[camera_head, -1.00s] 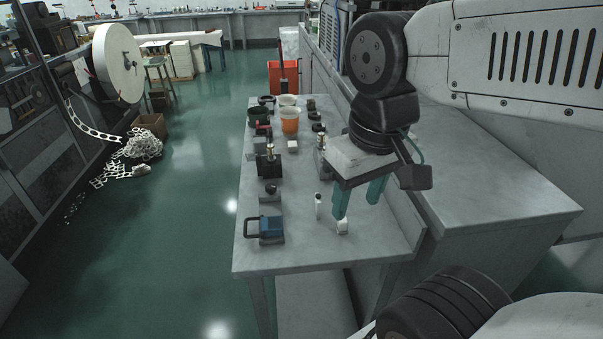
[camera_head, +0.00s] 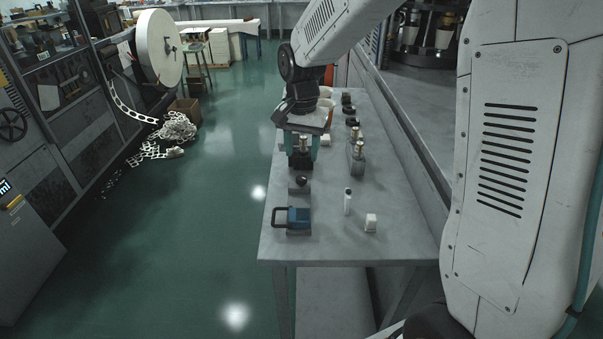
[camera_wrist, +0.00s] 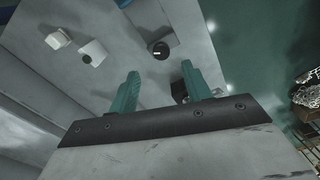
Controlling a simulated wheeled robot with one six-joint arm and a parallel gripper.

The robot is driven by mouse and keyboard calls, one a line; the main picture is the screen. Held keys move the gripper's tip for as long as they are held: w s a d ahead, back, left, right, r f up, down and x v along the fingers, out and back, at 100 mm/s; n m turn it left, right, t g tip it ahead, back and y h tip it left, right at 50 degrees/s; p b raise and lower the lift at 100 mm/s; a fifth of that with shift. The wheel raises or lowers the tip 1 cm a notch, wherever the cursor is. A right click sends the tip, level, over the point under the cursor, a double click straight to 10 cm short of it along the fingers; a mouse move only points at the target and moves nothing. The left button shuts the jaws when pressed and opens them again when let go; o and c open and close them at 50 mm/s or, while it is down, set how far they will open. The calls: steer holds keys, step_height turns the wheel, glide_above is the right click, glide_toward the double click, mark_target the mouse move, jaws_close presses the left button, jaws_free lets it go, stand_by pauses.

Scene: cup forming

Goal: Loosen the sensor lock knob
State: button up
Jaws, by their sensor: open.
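A round black knob (camera_head: 301,181) sits on a small grey block on the bench. It also shows in the wrist view as a black disc with a pale mark (camera_wrist: 159,49), just beyond my fingertips. I cannot tell for sure that it is the sensor lock knob. My gripper (camera_head: 301,155) is open and points down, farther back along the bench than this knob. Its two teal fingers (camera_wrist: 160,70) hold nothing. A brass-topped dark device (camera_head: 302,146) stands at the fingers in the head view; my gripper partly hides it.
Another brass-topped device (camera_head: 357,152) is right of my gripper. The bench (camera_head: 325,248) is clear around its front edge.

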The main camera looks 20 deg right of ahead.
mark_target(301, 177)
step_height(301, 177, down, 8)
steer(key=shift+w, duration=0.15)
stand_by(0.3)
steer(key=c, duration=1)
